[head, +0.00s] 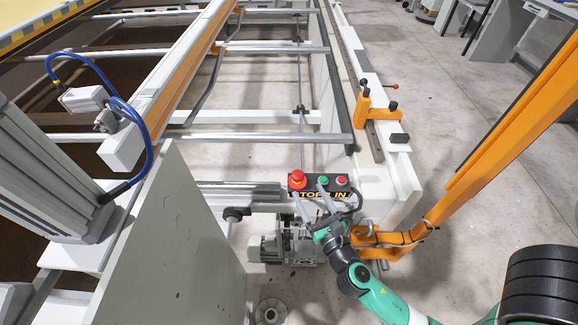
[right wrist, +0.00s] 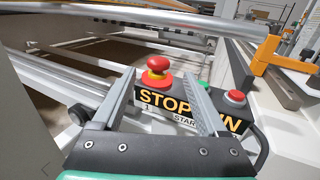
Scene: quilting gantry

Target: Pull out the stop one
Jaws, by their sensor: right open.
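In the right wrist view the stop button (right wrist: 157,64) is upright, above the word STOP. My right gripper (head: 310,190) is open, its fingers reaching toward the box. In the right wrist view the stop button shows between the two spread fingertips, with space on both sides; whether the fingers reach its depth I cannot tell. My left gripper is not in view.
An orange arm (head: 500,135) rises at the right. Rails and a white beam (head: 375,170) surround the box.

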